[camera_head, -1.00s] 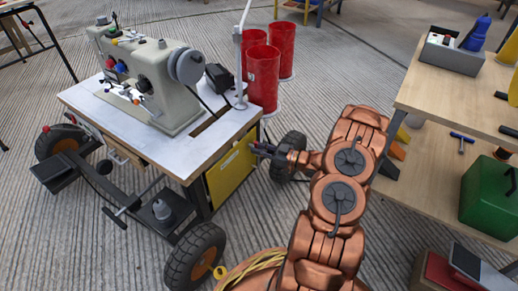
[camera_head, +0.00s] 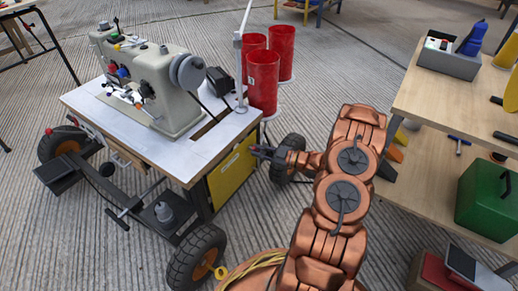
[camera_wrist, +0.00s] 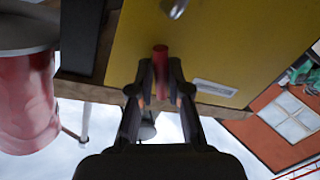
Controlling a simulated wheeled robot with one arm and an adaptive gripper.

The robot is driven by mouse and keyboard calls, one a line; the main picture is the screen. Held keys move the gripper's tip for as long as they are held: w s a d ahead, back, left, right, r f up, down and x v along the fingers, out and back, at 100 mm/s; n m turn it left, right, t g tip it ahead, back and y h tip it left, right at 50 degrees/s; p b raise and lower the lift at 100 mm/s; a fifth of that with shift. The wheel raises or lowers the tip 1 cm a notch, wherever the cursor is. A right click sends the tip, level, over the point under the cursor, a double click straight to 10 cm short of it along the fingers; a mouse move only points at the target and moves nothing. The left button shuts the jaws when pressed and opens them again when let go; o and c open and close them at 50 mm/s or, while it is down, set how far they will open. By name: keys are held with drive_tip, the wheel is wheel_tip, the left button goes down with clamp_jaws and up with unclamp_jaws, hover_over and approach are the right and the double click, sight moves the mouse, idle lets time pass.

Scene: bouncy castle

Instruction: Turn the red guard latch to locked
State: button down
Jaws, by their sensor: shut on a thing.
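The red guard latch (camera_wrist: 160,54) shows in the wrist view as a small red bar against the yellow panel (camera_wrist: 215,45). My gripper (camera_wrist: 160,70) is shut on it, with one dark finger on each side. In the head view, my gripper (camera_head: 257,150) reaches the yellow panel (camera_head: 231,174) on the end of the sewing machine table (camera_head: 185,158). The latch is too small to make out clearly there.
A grey sewing machine (camera_head: 165,90) stands on the wheeled table. A wooden workbench (camera_head: 440,95) with a green case (camera_head: 487,200) is to the right of my arm. A white label (camera_wrist: 215,88) is beside the latch.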

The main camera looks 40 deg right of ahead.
drive_tip(key=shift+s+a+n+h+b, duration=0.1)
drive_tip(key=shift+n+h+b, duration=0.65)
drive_tip(key=shift+n+b, duration=1.4)
drive_tip(key=shift+a+n+h+b, duration=0.1)
drive_tip(key=shift+n+h+b, duration=0.75)
drive_tip(key=shift+n, duration=2.4)
drive_tip(key=shift+r, duration=0.1)
drive_tip(key=c, duration=1.1)
unclamp_jaws()
drive_tip(key=shift+d, duration=0.1)
drive_tip(key=shift+v, duration=5.95)
